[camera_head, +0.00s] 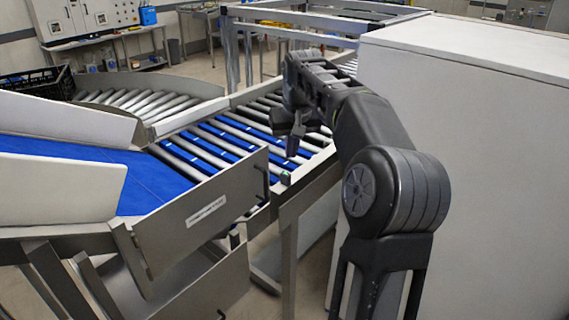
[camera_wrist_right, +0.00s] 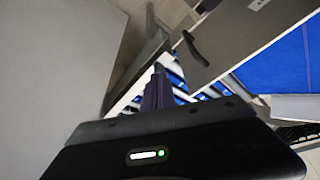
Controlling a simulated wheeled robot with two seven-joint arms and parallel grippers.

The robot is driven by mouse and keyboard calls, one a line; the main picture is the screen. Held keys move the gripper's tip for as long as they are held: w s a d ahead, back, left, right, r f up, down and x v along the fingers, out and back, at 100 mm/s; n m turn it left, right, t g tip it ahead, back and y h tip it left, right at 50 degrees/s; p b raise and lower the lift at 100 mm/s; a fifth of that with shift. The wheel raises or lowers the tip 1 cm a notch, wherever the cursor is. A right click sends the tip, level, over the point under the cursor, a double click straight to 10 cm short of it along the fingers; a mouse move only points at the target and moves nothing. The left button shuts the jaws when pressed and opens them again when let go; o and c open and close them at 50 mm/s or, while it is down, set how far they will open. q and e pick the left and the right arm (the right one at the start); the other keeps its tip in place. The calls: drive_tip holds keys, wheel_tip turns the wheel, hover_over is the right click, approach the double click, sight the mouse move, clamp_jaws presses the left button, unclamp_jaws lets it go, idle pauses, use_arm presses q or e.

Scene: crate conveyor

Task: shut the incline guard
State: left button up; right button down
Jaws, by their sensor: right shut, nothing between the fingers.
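The incline guard (camera_head: 205,205) is a grey metal panel with a white label and a dark handle (camera_head: 262,184) near its right end. It stands beside the blue incline belt (camera_head: 145,175), angled out from the belt's side. Its left end is at a bracket by the belt. In the right wrist view the guard (camera_wrist_right: 240,35) and its handle (camera_wrist_right: 193,48) lie above and right of the fingers. My right gripper (camera_head: 290,142) is shut and empty above the rollers, beyond the handle and apart from it. My left gripper is not in view.
A roller conveyor (camera_head: 205,145) with blue strips runs behind the guard. A large white box (camera_head: 460,75) stands close on the right of my right arm. Another metal panel (camera_head: 205,288) hangs below the guard. A black crate (camera_head: 38,84) sits at the far left.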

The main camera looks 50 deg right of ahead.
drive_tip(key=shift+s+r, duration=0.4)
drive_tip(key=shift+r, duration=0.25)
drive_tip(key=shift+s+r, duration=0.35)
drive_tip(key=shift+r, duration=0.3)
